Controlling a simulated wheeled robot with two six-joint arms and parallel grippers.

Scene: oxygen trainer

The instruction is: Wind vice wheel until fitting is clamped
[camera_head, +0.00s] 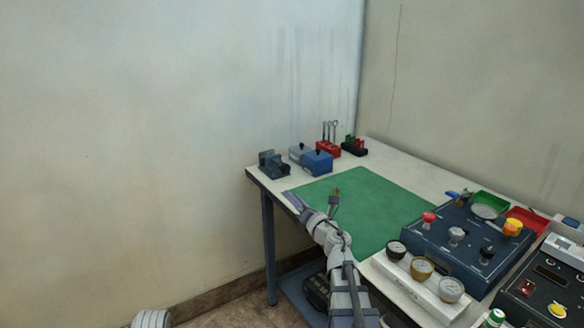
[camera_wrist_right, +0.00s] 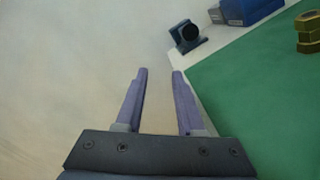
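The small blue-grey vice (camera_head: 273,164) stands at the far left corner of the table, and it also shows at the top of the right wrist view (camera_wrist_right: 187,36). A dark round part on it faces the wrist camera; I cannot tell if this is the wheel. A brass fitting (camera_wrist_right: 308,32) stands on the green mat, apart from the vice; a small brass-coloured shape (camera_head: 337,191) shows beyond my right wrist. My right gripper (camera_head: 291,198) is at the table's left edge, short of the vice. Its purple fingers (camera_wrist_right: 160,72) are apart and empty.
Blue boxes (camera_head: 318,162) stand right of the vice, with a red tool holder (camera_head: 327,149) behind. The green mat (camera_head: 385,205) is mostly clear. A control panel (camera_head: 455,245) with knobs and a gauge block (camera_head: 420,288) fill the table's right side.

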